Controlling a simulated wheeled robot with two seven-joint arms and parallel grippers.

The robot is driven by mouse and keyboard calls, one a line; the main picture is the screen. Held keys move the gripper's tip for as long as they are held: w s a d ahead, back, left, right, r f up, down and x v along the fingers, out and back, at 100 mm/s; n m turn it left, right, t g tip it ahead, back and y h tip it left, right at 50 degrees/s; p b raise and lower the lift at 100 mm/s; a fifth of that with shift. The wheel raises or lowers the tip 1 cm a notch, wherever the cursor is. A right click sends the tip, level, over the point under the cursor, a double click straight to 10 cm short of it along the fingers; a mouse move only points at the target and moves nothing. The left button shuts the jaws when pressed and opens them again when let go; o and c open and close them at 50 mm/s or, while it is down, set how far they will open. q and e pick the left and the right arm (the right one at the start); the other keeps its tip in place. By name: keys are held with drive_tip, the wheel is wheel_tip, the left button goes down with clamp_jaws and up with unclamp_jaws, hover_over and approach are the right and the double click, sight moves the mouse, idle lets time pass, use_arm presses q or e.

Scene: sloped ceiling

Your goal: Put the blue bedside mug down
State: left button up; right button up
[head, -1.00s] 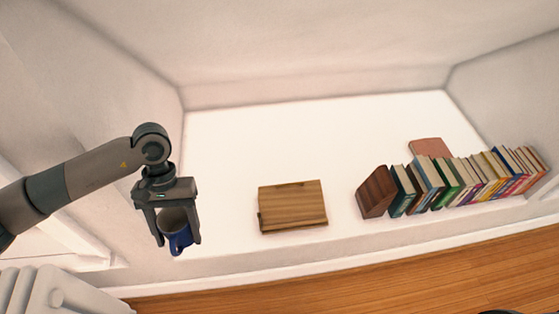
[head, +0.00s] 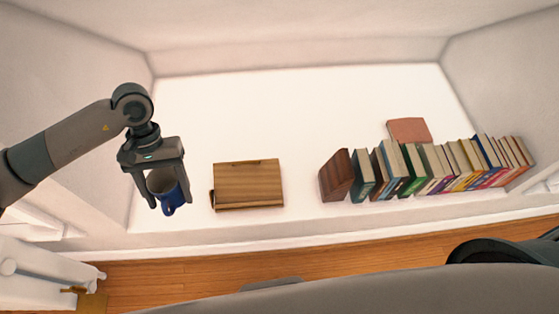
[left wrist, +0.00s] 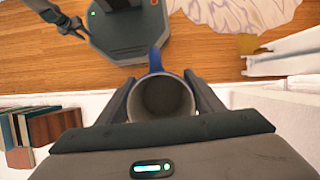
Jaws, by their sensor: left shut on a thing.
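The blue mug (head: 168,193) is between the fingers of my left gripper (head: 169,200) in the head view, near the left end of the white shelf. The mug is blue outside with a pale grey inside, and its handle faces the front edge. In the left wrist view the mug (left wrist: 160,98) sits upright between both fingers, opening toward the camera, with its blue handle pointing away. My left gripper is shut on it. Whether the mug's base touches the shelf cannot be told. My right gripper (left wrist: 72,27) shows small in the left wrist view, above the wooden floor; its jaw state is unclear.
The white shelf (head: 290,110) has free room behind and around a wooden box (head: 248,184). A dark wooden bookend (head: 336,176) and a row of books (head: 440,168) stand on the right, with a reddish flat item (head: 409,130) behind. A wall bounds the left.

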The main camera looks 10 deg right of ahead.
drive_tip(key=shift+s+a, duration=0.2)
drive_tip(key=shift+a, duration=0.15)
